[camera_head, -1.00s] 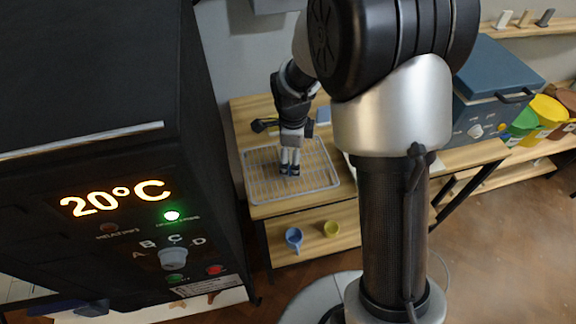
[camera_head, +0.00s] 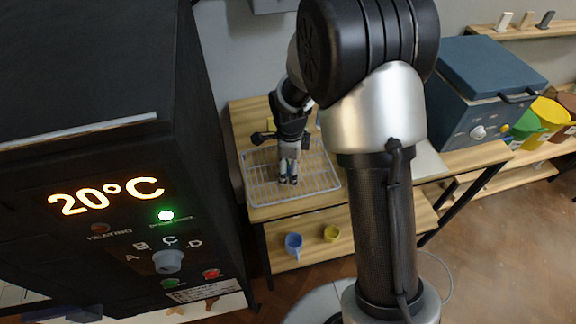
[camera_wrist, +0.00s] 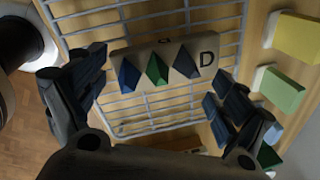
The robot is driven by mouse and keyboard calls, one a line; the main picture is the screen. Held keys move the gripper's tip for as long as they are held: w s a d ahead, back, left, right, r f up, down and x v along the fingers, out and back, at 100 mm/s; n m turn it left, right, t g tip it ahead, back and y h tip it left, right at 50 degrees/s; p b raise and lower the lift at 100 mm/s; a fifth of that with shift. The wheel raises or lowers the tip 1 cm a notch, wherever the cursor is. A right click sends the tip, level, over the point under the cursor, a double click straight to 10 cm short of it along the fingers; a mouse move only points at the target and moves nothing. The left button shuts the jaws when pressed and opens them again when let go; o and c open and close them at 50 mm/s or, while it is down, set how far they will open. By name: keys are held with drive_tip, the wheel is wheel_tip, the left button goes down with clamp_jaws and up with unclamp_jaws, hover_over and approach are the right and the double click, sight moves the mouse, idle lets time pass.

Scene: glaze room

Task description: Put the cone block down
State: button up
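The cone block (camera_wrist: 163,52) is a pale beige bar marked with a D. It carries a blue, a green and a dark grey cone. In the wrist view it appears to rest on the wire rack (camera_wrist: 225,15), slightly askew to my fingers. My gripper (camera_wrist: 158,88) is open, with one finger on either side of the block. The right finger looks clear of it; the left finger is very close, and contact there cannot be told. In the head view my gripper (camera_head: 288,178) is low over the wire rack (camera_head: 325,187), and the block is mostly hidden by the fingers.
A black kiln (camera_head: 100,130) reading 20°C stands close at left. A blue lidded box (camera_head: 485,80) is on the bench at right. A blue mug (camera_head: 293,243) and yellow cup (camera_head: 331,233) sit on the lower shelf. Yellow (camera_wrist: 298,38) and green (camera_wrist: 282,90) pieces lie beside the rack.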

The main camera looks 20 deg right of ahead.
drive_tip(key=c, duration=1.1)
